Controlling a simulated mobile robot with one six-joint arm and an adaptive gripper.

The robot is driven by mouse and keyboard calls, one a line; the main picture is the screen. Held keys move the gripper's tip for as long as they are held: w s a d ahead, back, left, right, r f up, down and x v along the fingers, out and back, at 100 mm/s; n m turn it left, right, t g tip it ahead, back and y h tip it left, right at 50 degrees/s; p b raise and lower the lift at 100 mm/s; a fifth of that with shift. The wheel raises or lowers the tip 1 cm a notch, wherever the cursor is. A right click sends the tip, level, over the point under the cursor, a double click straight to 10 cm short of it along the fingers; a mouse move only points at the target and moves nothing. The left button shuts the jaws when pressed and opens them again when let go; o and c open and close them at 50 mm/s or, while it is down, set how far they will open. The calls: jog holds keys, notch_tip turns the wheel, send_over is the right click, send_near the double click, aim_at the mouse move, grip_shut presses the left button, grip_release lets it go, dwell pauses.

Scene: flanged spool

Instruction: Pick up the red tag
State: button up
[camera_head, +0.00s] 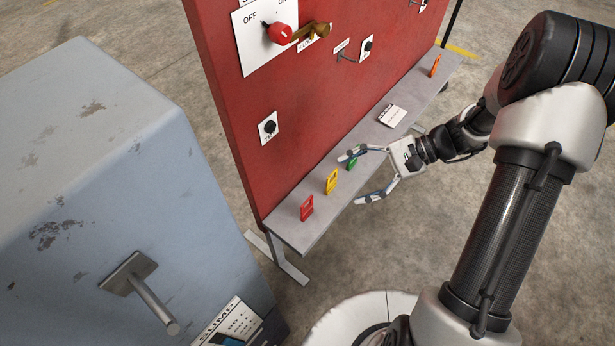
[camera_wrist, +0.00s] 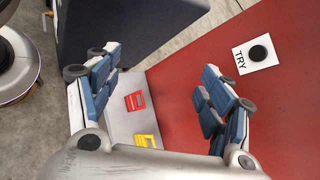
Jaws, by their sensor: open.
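The red tag (camera_head: 307,208) stands near the close left end of the narrow grey shelf (camera_head: 310,234), in front of the red panel. In the wrist view the red tag (camera_wrist: 135,101) shows between my fingers, beyond their tips' lower part. My gripper (camera_head: 361,178) is open and empty, with its fingers spread near the green tag (camera_head: 352,163). It is apart from the red tag, up the shelf from it. In the wrist view my gripper (camera_wrist: 160,80) spans the shelf and part of the red panel.
A yellow tag (camera_head: 331,182) stands between the red and green tags; it also shows in the wrist view (camera_wrist: 147,141). An orange tag (camera_head: 435,66) and a white card (camera_head: 392,115) are farther along the shelf. A blue-grey cabinet (camera_head: 90,160) stands left. The red panel (camera_head: 235,120) rises behind the shelf.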

notch_tip(320, 180, down, 17)
jog(key=w+d+m+t+y, duration=0.2)
jog(key=m+t+y, duration=0.25)
jog(key=m, duration=0.25)
jog(key=m+t+h+b, duration=0.2)
jog(key=m+t, duration=0.6)
send_near(308, 208)
jog(key=x, duration=0.3)
jog(key=f+b+x, duration=0.1)
jog(key=shift+w+a+r, duration=0.1)
jog(key=shift+w, duration=0.25)
jog(key=shift+s+r+b+x, duration=0.15)
jog(key=shift+b+x, duration=0.15)
jog(key=shift+x, duration=1.15)
jog(key=shift+s+r+b+x, duration=0.1)
jog(key=shift+b+x, duration=0.2)
jog(key=shift+x, duration=1.2)
jog(key=shift+a, duration=0.15)
jog(key=shift+c, duration=0.3)
jog(key=c, duration=1)
jog(key=shift+r, duration=0.1)
